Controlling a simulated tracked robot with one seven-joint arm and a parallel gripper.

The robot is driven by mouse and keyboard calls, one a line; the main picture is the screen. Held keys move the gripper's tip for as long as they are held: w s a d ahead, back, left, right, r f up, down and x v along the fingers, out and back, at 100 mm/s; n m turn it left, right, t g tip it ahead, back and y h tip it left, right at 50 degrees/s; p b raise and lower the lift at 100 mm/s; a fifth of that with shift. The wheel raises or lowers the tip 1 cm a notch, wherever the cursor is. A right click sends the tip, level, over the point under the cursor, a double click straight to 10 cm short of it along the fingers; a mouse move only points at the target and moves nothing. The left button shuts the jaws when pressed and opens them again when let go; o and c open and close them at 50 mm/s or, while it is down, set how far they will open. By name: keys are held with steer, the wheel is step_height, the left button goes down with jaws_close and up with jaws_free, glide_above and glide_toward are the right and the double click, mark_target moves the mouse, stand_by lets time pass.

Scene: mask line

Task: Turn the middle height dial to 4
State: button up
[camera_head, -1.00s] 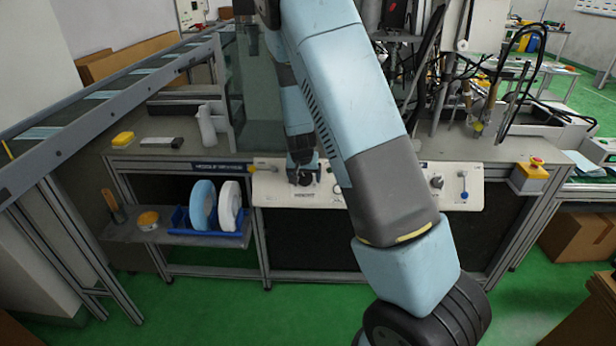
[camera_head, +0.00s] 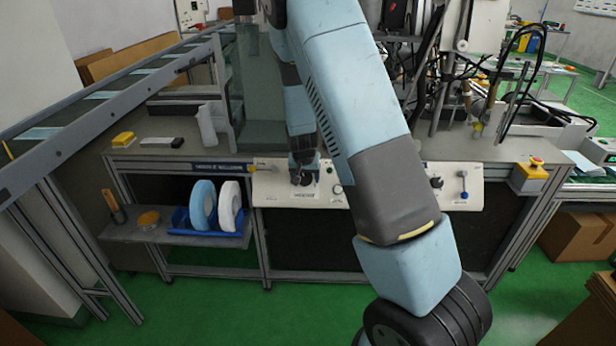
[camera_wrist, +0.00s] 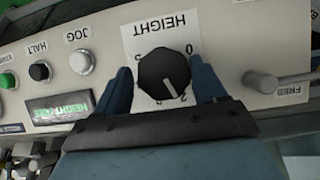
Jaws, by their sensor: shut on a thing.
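The height dial is a black faceted knob (camera_wrist: 165,73) with a white pointer line. It sits on a white label reading HEIGHT, which appears upside down in the wrist view. The pointer aims toward the bottom of that view, slightly right, near partly hidden numerals. My gripper (camera_wrist: 163,82) has one dark blue finger on each side of the dial and is shut on it. In the head view, my gripper (camera_head: 304,172) reaches down to the dial on the white control panel (camera_head: 272,194); the pointer is too small to read there.
JOG (camera_wrist: 81,62) and HALT (camera_wrist: 40,72) buttons and a green display (camera_wrist: 60,107) lie left. A yellow emergency-stop box (camera_head: 530,178) and a blue rack holding rolls (camera_head: 180,222) flank the panel.

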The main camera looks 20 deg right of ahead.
steer(key=shift+c, duration=0.9)
steer(key=shift+s+d+f+m, duration=0.1)
steer(key=shift+m, duration=0.4)
